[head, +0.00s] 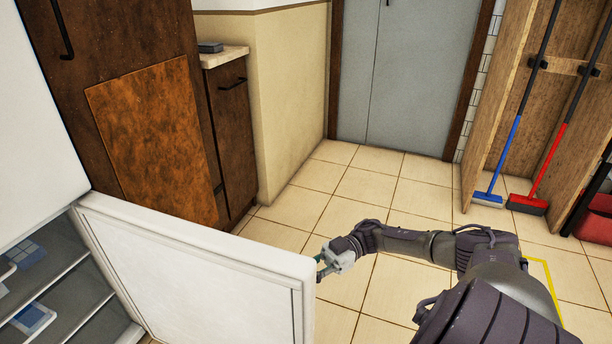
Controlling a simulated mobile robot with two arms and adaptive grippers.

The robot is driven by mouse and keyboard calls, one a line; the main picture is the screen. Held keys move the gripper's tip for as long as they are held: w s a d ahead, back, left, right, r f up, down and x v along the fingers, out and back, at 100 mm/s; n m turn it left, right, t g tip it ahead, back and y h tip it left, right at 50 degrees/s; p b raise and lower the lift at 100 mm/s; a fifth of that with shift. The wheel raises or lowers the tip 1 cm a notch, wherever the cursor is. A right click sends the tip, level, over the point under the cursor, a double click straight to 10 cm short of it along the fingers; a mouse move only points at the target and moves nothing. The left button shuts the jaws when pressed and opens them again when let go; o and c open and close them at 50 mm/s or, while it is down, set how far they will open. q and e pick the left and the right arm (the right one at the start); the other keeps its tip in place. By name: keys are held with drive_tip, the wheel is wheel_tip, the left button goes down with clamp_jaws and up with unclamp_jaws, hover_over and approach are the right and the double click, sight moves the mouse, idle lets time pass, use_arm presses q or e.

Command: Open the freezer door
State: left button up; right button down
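The white freezer door (190,270) stands swung wide open from the lower part of a white fridge-freezer at the left, its inner face toward me. The open compartment (75,280) shows shelves with a few blue-and-white packs on them. My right gripper (320,268) is at the free edge of the door, near its top corner. Its fingertips are small and partly hidden by the door edge, so I cannot tell whether they are open, shut or touching it. My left gripper is not in view.
Dark brown cabinets (228,130) stand behind the door. A wooden open cupboard (500,90) at the right holds a blue broom (488,197) and a red broom (528,202). A grey double door (410,70) is at the back. The tiled floor (390,190) between is clear.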

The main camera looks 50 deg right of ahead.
drive_tip(key=shift+d+f, duration=0.15)
drive_tip(key=shift+d, duration=0.05)
drive_tip(key=c, duration=1.1)
unclamp_jaws()
drive_tip(key=shift+w, duration=0.1)
drive_tip(key=v, duration=1.2)
